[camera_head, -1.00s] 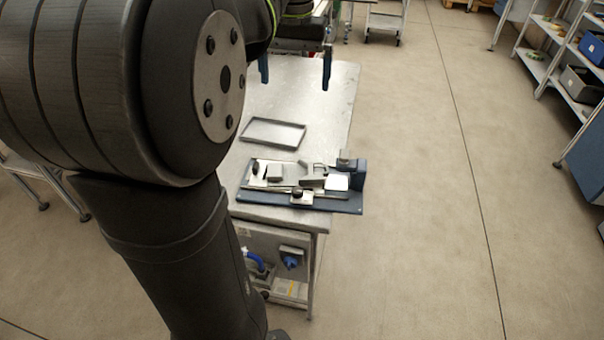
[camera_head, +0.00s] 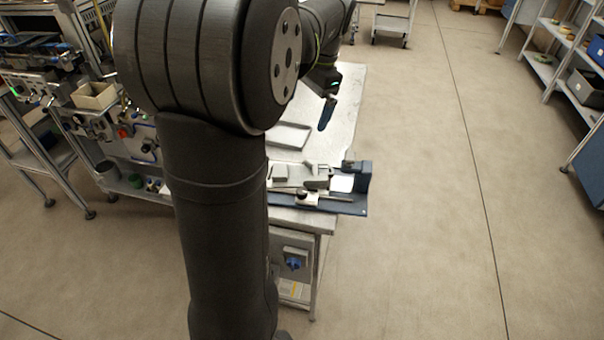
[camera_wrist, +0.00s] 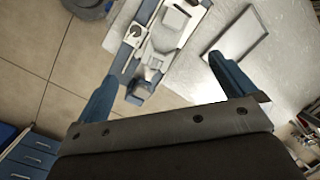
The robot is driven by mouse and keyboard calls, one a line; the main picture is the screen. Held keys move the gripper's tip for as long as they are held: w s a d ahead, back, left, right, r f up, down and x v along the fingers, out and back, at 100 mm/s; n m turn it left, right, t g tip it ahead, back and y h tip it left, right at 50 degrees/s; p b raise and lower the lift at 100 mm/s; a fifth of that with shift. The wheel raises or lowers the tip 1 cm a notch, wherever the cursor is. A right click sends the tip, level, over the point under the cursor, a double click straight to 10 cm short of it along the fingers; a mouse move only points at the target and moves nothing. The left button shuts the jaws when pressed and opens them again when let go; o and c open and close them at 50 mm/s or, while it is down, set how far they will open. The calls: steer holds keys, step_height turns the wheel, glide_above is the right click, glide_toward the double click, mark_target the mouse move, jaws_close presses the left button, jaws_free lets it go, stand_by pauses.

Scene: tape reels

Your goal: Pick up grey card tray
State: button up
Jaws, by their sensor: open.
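The grey card tray (camera_head: 288,136) is a shallow, empty rectangular tray lying flat on the metal table. My arm hides its left part in the head view. In the wrist view the tray (camera_wrist: 236,34) is at the upper right, with its lower end close to the tip of my right-hand finger. My gripper (camera_wrist: 162,68) is open and empty, with its two blue fingers wide apart. In the head view one blue finger of my gripper (camera_head: 326,113) shows above the table, to the right of the tray and apart from it.
A blue-based splicing device (camera_head: 345,203) with metal parts stands at the table's near edge, close to the tray; it lies between my fingers in the wrist view. The metal table (camera_head: 345,100) is bare beyond the tray. Shelves (camera_head: 565,60) stand far right across open floor.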

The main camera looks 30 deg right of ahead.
step_height(320, 180, down, 9)
steer(key=w+d+m+t+y, duration=0.1)
steer(key=d+m+t, duration=0.15)
steer(key=m, duration=0.55)
glide_above(286, 170)
steer(key=s+d, duration=0.1)
steer(key=d, duration=0.1)
steer(key=shift+g, duration=0.45)
steer(key=f, duration=1)
steer(key=shift+s+d+f, duration=0.2)
steer(key=shift+f, duration=0.15)
steer(key=a+f, duration=0.1)
steer(key=w+a+f, duration=0.1)
steer(key=f, duration=0.1)
steer(key=shift+f, duration=0.3)
steer(key=shift+w+a+f, duration=0.2)
steer(key=shift+f, duration=0.25)
steer(key=c, duration=1.1)
